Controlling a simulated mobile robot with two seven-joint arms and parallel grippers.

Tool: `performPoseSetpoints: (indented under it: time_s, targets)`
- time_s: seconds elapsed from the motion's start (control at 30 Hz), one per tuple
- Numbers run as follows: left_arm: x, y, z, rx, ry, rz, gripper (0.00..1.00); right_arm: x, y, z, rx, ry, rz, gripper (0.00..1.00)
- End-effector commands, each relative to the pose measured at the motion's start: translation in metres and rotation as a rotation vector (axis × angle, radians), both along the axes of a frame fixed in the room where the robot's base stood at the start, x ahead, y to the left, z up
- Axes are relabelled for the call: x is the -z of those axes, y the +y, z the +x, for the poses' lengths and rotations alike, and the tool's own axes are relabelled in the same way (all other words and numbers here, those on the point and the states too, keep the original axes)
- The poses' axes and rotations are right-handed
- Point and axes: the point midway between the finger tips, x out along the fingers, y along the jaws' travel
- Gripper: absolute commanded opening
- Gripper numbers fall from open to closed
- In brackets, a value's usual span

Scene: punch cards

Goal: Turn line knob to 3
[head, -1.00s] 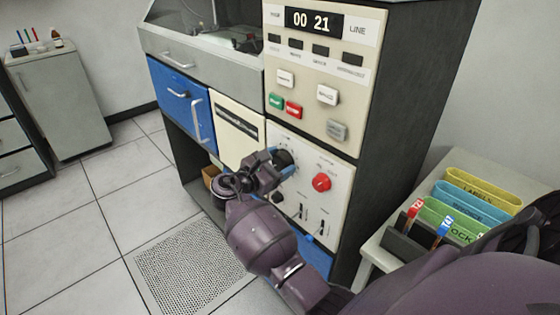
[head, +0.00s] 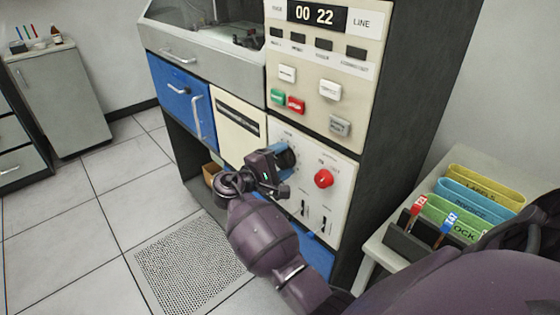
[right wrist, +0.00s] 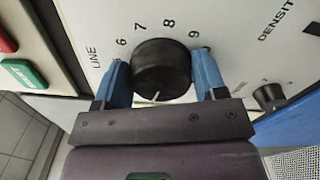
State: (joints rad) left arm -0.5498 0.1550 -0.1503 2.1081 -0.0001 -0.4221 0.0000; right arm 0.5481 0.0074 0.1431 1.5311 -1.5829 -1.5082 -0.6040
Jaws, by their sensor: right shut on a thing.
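The line knob (right wrist: 160,68) is black and round, on the cream panel beside the printed word LINE, with numbers 6 to 9 showing around it in the right wrist view. Its white mark points down toward my gripper's palm; the numbers on that side are hidden. My right gripper (right wrist: 161,58) is shut on the knob, with one blue finger on each side. In the head view my right gripper (head: 281,160) partly hides the knob. The display (head: 317,16) reads 00 22. My left gripper is not in view.
Green (head: 277,96) and red (head: 296,105) buttons are above. A side table with coloured card trays (head: 486,184) stands at the right. The floor at left is clear.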

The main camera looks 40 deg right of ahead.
Motion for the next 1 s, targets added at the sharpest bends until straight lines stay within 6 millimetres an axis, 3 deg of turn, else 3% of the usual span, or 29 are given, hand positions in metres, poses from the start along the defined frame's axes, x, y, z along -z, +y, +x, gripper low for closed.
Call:
performPoseSetpoints:
  time_s: [0.43,1.0]
  targets:
    - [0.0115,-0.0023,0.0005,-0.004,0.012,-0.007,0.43,0.0039,-0.0001,-0.0005,0.001,-0.268,0.022,0.41]
    - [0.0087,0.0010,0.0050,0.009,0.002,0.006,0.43,0.0024,-0.0001,-0.0006,0.001,-0.328,0.025,0.41]
